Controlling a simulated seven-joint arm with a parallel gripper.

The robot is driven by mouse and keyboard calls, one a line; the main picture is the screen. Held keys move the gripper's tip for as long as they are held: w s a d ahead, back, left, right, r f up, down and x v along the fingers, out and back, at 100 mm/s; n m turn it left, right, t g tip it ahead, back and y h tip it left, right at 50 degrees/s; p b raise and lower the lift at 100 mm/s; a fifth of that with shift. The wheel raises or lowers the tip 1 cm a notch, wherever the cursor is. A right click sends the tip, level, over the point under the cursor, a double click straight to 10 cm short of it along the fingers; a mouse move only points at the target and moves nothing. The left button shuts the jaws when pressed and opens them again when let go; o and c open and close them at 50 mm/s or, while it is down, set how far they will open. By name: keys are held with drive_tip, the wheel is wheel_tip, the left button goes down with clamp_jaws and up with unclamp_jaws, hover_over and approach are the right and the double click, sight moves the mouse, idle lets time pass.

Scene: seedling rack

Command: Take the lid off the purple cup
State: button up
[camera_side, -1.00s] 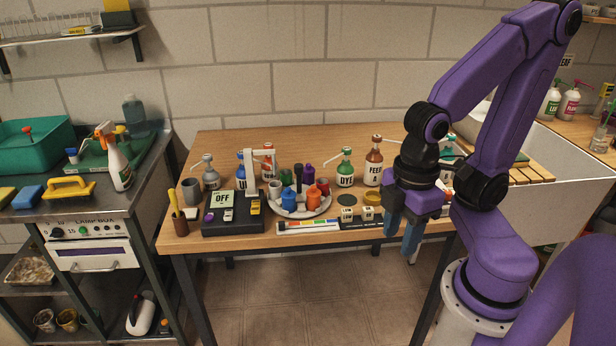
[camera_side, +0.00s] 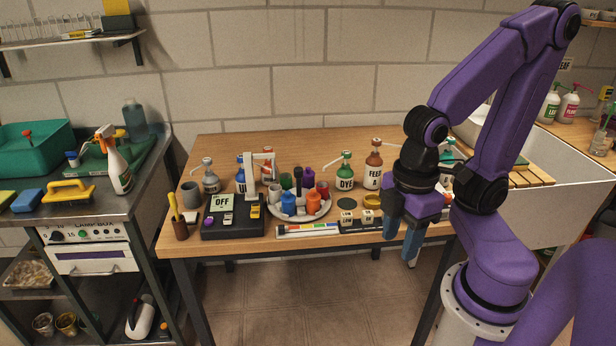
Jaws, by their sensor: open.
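The purple cup (camera_side: 308,178) stands at the back right of a round grey tray (camera_side: 300,217) on the wooden table. Its top is small in this view, and I cannot make out the lid clearly. Blue, orange, red, green and white cups stand around it on the tray. My gripper (camera_side: 403,250) is open, empty and pointing down. It is at the table's front edge, well to the right of the tray and apart from every cup.
A black device (camera_side: 233,228) with an OFF display is on the left. Small labelled blocks (camera_side: 347,217) and a colour strip (camera_side: 307,230) lie in front.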

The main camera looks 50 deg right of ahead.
drive_tip(key=w+r+m+h, duration=0.1)
drive_tip(key=w+r+m, duration=0.1)
drive_tip(key=w+m, duration=0.85)
drive_tip(key=w+r+m, duration=0.3)
drive_tip(key=w+m, duration=0.2)
drive_tip(key=w, duration=1)
drive_tip(key=m+h, duration=0.1)
drive_tip(key=m, duration=1.4)
hover_over(308, 168)
drive_tip(key=f, duration=1.1)
drive_tip(key=shift+s+a+f, duration=0.2)
drive_tip(key=shift+s+f, duration=0.05)
drive_tip(key=shift+s, duration=0.1)
drive_tip(key=shift+w+d+f, duration=0.1)
drive_tip(key=shift+w+f, duration=0.1)
drive_tip(key=shift+f, duration=1.4)
drive_tip(key=shift+w+f, duration=0.15)
drive_tip(key=shift+f, duration=1.45)
clamp_jaws()
